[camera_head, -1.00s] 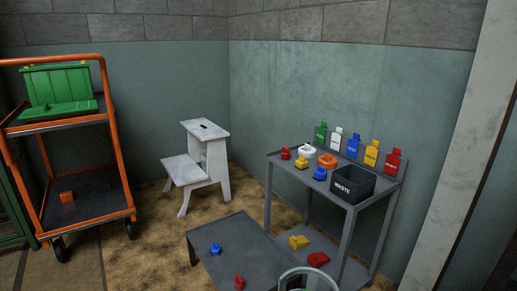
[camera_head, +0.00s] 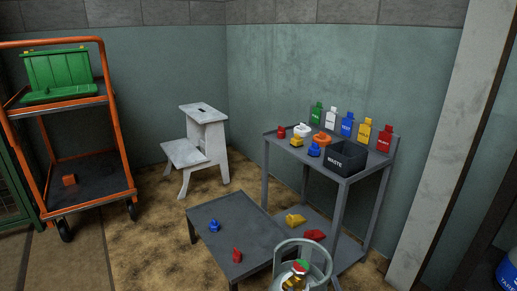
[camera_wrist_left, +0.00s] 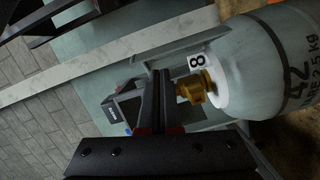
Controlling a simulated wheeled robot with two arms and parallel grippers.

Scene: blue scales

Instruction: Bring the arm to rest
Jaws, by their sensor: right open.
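My left gripper (camera_wrist_left: 162,100) shows in the left wrist view. Its two dark fingers lie close together with nothing visible between them, so it looks shut and empty. From this view its tips appear beside the brass valve (camera_wrist_left: 195,90) of a pale grey gas cylinder (camera_wrist_left: 265,65); I cannot tell the depth between them. In the head view the cylinder's collar (camera_head: 318,250) rises at the bottom edge, with brass, red and green parts inside it. No gripper can be made out in the head view.
A low grey table (camera_head: 240,215) holds blue and red pieces. Behind it a grey workbench (camera_head: 345,177) carries coloured pieces, a black waste bin (camera_head: 347,157) and several coloured tags. A white step stool (camera_head: 205,140) and an orange trolley (camera_head: 85,205) stand left. A blue object (camera_head: 507,272) shows at right.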

